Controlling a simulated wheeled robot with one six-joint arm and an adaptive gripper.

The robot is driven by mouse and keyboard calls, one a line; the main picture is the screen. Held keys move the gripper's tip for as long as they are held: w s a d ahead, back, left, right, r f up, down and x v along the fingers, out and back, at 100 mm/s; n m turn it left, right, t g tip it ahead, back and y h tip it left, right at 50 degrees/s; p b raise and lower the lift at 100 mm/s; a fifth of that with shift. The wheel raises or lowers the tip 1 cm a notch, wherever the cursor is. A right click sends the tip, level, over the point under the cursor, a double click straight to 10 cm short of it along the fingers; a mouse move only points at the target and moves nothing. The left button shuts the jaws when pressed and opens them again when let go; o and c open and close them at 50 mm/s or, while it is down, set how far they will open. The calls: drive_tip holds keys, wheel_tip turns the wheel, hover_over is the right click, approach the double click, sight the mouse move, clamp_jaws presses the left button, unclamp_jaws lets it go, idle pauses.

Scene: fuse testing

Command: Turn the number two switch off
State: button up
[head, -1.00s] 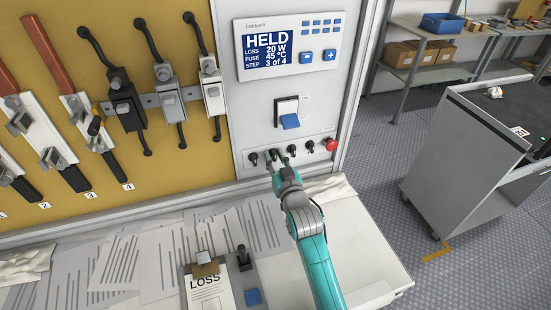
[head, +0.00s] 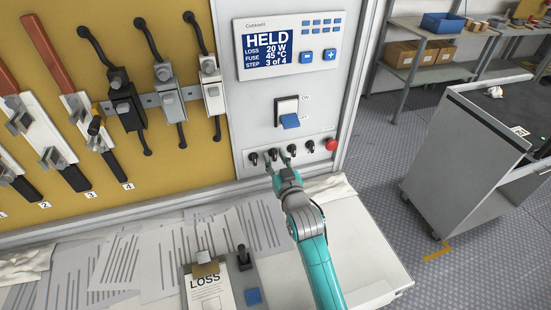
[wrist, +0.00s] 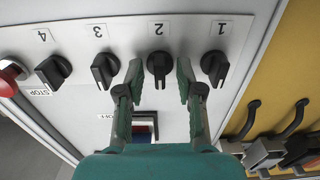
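The number two switch is a black rotary knob (wrist: 159,62) on a light grey panel. In the wrist view it stands beside an upside-down label "2", its grip bar roughly vertical in the picture. My gripper (wrist: 160,78) is open, with one finger on each side of this knob; I cannot tell whether either finger touches it. In the head view, my gripper (head: 277,163) is at the row of knobs, and its fingers partly cover the number two switch. What the knob's angle means, on or off, is not readable.
Knobs one (wrist: 215,64), three (wrist: 104,68) and four (wrist: 53,70) are close on both sides. A red button (head: 332,145) is at the row's end. A display (head: 290,47) reads "HELD", "STEP 3 of 4". A blue rocker switch (head: 289,121) sits above the knobs.

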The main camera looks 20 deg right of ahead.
drive_tip(key=s, duration=1.1)
drive_tip(key=shift+s, duration=0.3)
